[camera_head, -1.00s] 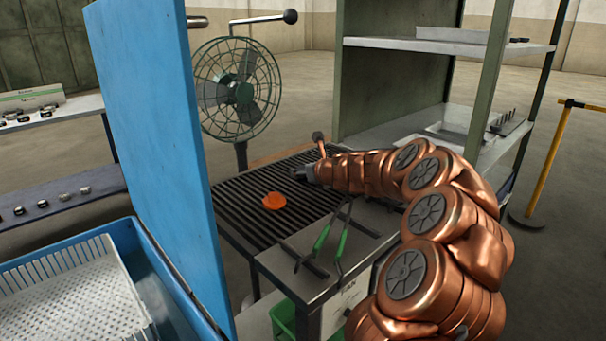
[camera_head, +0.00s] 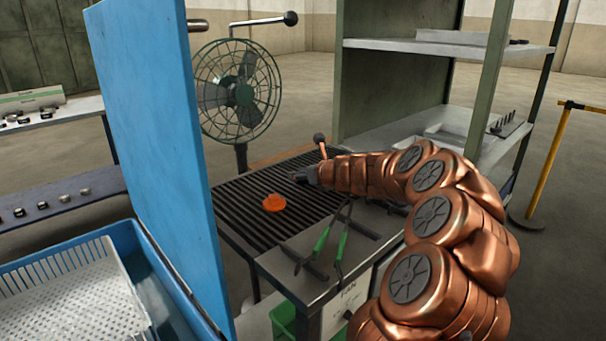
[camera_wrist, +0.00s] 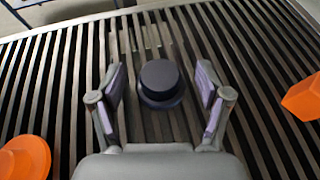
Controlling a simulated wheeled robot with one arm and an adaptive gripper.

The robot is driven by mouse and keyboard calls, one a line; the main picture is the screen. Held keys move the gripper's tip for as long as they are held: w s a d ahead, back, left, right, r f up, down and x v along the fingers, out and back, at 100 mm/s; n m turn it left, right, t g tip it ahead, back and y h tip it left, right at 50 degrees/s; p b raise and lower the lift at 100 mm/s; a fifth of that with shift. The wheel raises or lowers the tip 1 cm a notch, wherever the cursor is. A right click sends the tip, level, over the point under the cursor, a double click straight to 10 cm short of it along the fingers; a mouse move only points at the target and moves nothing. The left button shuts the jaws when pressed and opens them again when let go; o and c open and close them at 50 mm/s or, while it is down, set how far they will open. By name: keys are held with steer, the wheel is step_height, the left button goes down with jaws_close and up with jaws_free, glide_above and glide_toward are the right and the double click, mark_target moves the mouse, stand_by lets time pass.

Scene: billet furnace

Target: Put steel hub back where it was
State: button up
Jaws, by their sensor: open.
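A dark round steel hub (camera_wrist: 160,82), with a wide base and a narrower raised top, stands upright on the slatted grate (camera_head: 245,215). In the wrist view it sits between and just beyond the two fingertips of my gripper (camera_wrist: 161,88). The fingers are spread on either side, with gaps, and hold nothing. In the head view my gripper (camera_head: 303,177) is low over the far part of the grate; I cannot make out the dark hub there. An orange, glowing-looking hub (camera_head: 274,202) lies left of the gripper on the grate; it also shows in the wrist view (camera_wrist: 24,158).
An orange block-like part (camera_wrist: 303,97) is at the right in the wrist view. Green-handled tongs (camera_head: 335,240) lie at the grate's near edge. A blue panel (camera_head: 150,150) stands left, a fan (camera_head: 238,92) behind, and a shelf rack (camera_head: 395,90) at the right rear.

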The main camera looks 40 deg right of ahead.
steer(key=p+v, duration=0.1)
steer(key=v, duration=0.8)
steer(key=shift+s+r, duration=0.15)
steer(key=shift+s, duration=0.05)
steer(key=shift+p+v, duration=0.35)
steer(key=shift+v, duration=0.65)
